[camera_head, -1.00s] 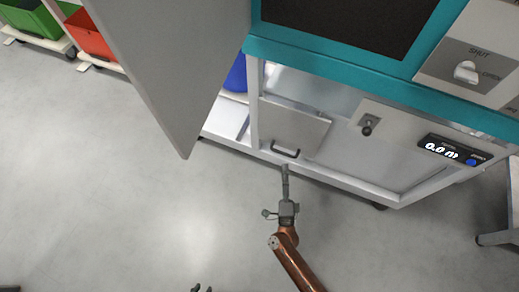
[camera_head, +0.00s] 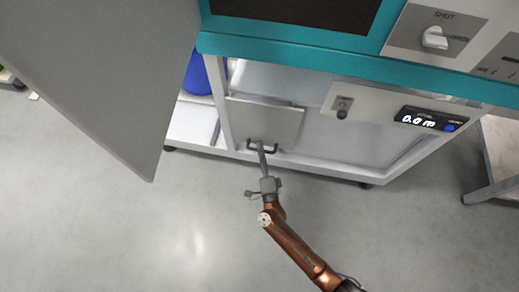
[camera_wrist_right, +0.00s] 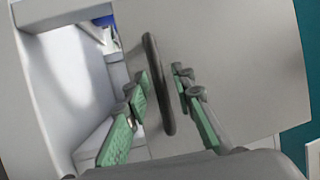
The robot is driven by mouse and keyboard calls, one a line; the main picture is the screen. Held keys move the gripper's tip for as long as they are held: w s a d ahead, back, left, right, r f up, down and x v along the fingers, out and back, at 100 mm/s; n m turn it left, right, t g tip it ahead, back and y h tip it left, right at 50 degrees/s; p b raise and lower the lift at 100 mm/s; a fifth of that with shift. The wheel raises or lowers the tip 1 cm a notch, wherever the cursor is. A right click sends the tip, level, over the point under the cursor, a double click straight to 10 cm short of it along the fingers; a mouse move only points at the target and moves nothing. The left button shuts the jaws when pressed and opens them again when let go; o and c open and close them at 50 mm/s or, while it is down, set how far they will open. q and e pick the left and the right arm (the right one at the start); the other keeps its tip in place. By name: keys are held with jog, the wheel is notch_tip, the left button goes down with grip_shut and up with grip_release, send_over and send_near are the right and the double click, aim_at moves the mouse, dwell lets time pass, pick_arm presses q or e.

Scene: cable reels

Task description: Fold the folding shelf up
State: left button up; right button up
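The folding shelf (camera_head: 265,119) is a flat grey panel on the front of the teal-topped machine. It appears to hang down, with a dark bar handle (camera_head: 270,151) near its lower edge. My right gripper (camera_head: 261,147) is at this handle, its arm reaching up from below. In the right wrist view the shelf's grey face (camera_wrist_right: 230,60) fills the right side. The handle (camera_wrist_right: 158,85) runs between the two green-padded fingers of my open right gripper (camera_wrist_right: 163,92). A gap shows on its right side; contact on the left is unclear. My left gripper is out of view.
A large grey door panel (camera_head: 100,70) stands open at the left. A blue container (camera_head: 197,75) sits inside the machine's left bay. A display box (camera_head: 425,118) is right of the shelf, and a table leg (camera_head: 490,190) is at far right. Floor in front is clear.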

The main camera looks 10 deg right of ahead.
grip_shut()
dwell(0.3)
